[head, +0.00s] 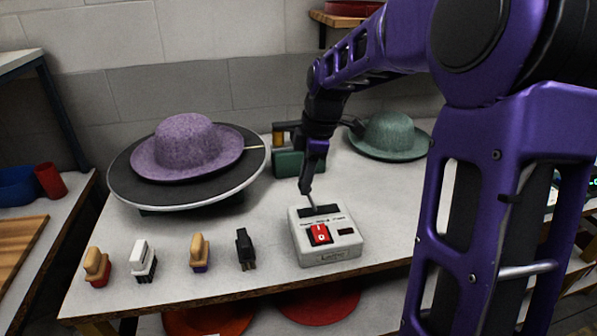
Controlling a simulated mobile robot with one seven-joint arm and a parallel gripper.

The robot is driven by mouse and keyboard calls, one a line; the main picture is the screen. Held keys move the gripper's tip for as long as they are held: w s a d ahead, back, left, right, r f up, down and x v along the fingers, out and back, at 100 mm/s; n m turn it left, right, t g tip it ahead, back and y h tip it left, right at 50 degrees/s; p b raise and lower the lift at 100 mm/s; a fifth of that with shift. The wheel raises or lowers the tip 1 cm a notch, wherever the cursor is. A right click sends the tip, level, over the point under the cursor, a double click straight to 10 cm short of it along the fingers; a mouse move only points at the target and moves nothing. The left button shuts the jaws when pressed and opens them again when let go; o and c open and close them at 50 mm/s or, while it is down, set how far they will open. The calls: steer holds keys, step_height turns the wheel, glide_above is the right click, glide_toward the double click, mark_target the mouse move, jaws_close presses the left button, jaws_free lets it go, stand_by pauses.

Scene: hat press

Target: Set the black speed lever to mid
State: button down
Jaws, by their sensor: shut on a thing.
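The white control box (328,252) stands on the table right of centre, with a red switch (320,234) and small printed labels on its top. A dark slot (320,211) lies at the back of its top. My gripper (308,196) points down at this slot from behind. A thin lever seems to rise there between the fingertips, and my gripper is shut on it. The lever's colour and exact setting are too small to tell, and my fingers partly hide it.
A purple hat (187,146) rests on a round dark turntable (120,185) at left. A green hat (390,134) lies at the back right. Several brushes stand along the front, including a black one (245,248) left of the box. A green machine (288,163) stands behind my gripper.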

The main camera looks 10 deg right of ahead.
steer(key=d+y+p, duration=0.2)
steer(key=d, duration=0.1)
steer(key=shift+r+y, duration=0.3)
steer(key=shift+d+f, duration=0.1)
steer(key=shift+d, duration=0.7)
steer(key=c, duration=0.6)
jaws_free()
steer(key=p+v, duration=0.2)
steer(key=v, duration=1.5)
steer(key=shift+r, duration=0.25)
